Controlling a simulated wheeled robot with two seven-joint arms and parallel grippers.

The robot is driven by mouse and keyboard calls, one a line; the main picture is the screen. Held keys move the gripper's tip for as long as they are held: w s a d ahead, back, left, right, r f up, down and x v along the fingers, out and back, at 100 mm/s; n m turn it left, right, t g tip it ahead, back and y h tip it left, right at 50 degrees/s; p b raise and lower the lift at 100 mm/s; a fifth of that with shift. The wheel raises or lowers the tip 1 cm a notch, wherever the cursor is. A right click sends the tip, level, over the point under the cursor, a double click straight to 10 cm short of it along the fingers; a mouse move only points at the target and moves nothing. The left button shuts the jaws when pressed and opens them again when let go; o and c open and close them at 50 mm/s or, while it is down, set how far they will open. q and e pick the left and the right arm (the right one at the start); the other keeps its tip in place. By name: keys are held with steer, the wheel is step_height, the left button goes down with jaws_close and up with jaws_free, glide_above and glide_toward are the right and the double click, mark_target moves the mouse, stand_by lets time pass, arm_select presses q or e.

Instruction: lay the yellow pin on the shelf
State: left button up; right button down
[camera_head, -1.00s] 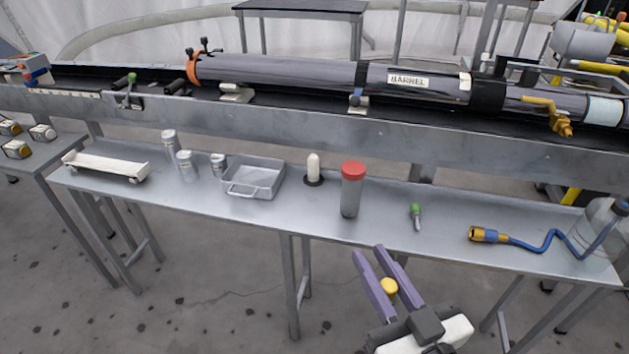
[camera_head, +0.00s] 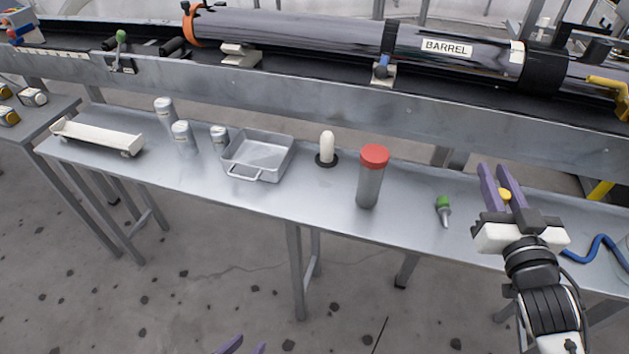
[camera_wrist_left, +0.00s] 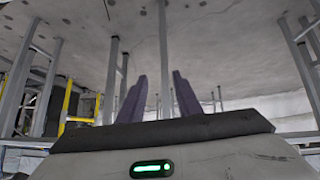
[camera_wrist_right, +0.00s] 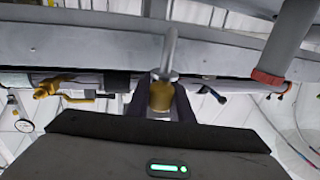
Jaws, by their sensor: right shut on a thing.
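The yellow pin (camera_head: 505,195) is between the purple fingers of my right gripper (camera_head: 501,170), which is shut on it above the right part of the shelf. In the right wrist view the pin's yellow head (camera_wrist_right: 160,97) sits between the fingers and its grey shank sticks out past them. The shelf (camera_head: 290,204) is the long grey metal top in front of the barrel. My left gripper (camera_head: 243,346) shows only its fingertips at the bottom edge, short of the shelf. In the left wrist view its fingers (camera_wrist_left: 158,85) are apart and empty.
A green-headed pin (camera_head: 443,210) lies left of my right gripper. A red-capped cylinder (camera_head: 371,185), a white peg (camera_head: 327,146), a grey tray (camera_head: 238,171), several silver canisters and a white cradle (camera_head: 97,137) stand further left. A blue hose (camera_head: 600,249) lies at right.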

steer(key=w+d+r+h, duration=0.1)
steer(key=w+d+r, duration=0.2)
steer(key=w+d, duration=0.2)
steer(key=shift+m, duration=0.3)
step_height(320, 180, down, 11)
steer(key=b, duration=0.3)
steer(key=shift+r, duration=0.25)
steer(key=c, duration=1.6)
jaws_free()
steer(key=shift+o, duration=0.2)
